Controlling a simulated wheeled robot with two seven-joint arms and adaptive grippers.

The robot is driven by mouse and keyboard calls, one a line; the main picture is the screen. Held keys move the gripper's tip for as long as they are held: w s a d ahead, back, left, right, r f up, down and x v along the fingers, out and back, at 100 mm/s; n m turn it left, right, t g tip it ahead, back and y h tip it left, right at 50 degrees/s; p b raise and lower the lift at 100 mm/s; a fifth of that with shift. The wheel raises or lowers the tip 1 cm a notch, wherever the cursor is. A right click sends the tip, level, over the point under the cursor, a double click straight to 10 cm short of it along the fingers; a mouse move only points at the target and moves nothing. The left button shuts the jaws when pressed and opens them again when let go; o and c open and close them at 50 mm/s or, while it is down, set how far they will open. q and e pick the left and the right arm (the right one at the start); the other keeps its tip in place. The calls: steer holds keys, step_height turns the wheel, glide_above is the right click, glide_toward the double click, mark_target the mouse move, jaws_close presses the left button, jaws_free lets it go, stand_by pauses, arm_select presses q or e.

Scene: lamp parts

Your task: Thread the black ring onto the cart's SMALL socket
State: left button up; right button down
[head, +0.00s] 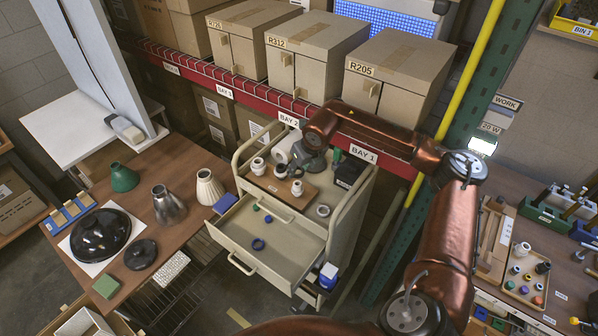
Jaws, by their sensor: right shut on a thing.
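The beige cart (338,222) stands in the middle with a brown board (272,184) on its top. White sockets stand on the board: one at the left (258,166), one in the middle (281,171) and one at the front (297,188). I cannot tell surely which is the small one. My right gripper (302,167) reaches in from the right and points down over the board, close to the middle and front sockets. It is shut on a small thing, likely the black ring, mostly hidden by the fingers. My left gripper is not in view.
A pale ring (323,211) and a black box (349,172) are on the cart top. A shelf rail (225,93) runs behind. A table with lamp shades (124,177) stands left.

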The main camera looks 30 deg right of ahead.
steer(key=shift+r, duration=0.55)
steer(key=shift+f, duration=0.1)
steer(key=b, duration=0.4)
glide_above(299, 191)
steer(key=shift+w+d+f, duration=0.1)
steer(key=shift+w+f, duration=0.1)
steer(key=shift+f, duration=1.1)
steer(key=shift+w+d+f, duration=0.1)
steer(key=shift+w+f, duration=0.05)
steer(key=shift+f, duration=1.1)
steer(key=shift+f, duration=0.1)
steer(key=shift+f+b, duration=0.65)
steer(key=shift+f, duration=0.55)
steer(key=shift+f+b, duration=0.6)
steer(key=shift+f, duration=0.05)
